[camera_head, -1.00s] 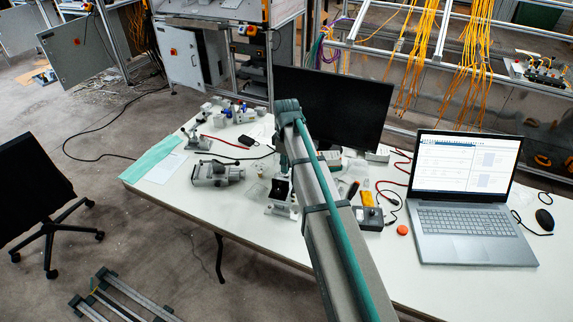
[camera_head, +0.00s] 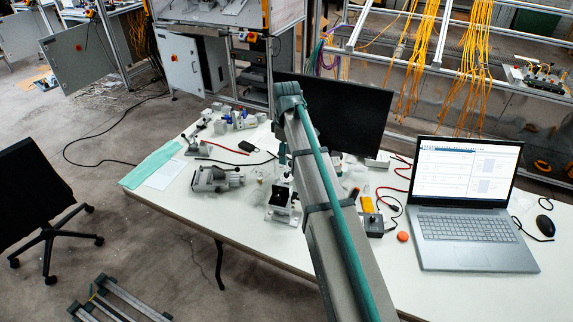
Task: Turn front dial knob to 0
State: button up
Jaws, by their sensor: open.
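I cannot clearly make out the front dial knob; marks and numbers are too small to read. A dark and pale fixture (camera_head: 281,203) stands on the white table (camera_head: 235,232) just left of my arm. A small grey box (camera_head: 374,226) with dark leads stands right of my arm, beside a yellow item (camera_head: 367,204). I cannot tell if either bears the dial. My grey arm with its teal cable crosses the middle of the view, its elbow raised above the table. My gripper is not visible; the arm's far part is hidden behind the near links.
A grey clamp-like device (camera_head: 215,179) lies left of the fixture. An open laptop (camera_head: 465,232), a mouse (camera_head: 545,226) and a red-orange button (camera_head: 403,236) are on the right. A black monitor (camera_head: 350,115) stands behind my arm. The table's front left is clear.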

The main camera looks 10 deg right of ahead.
jog(key=shift+r, duration=2.15)
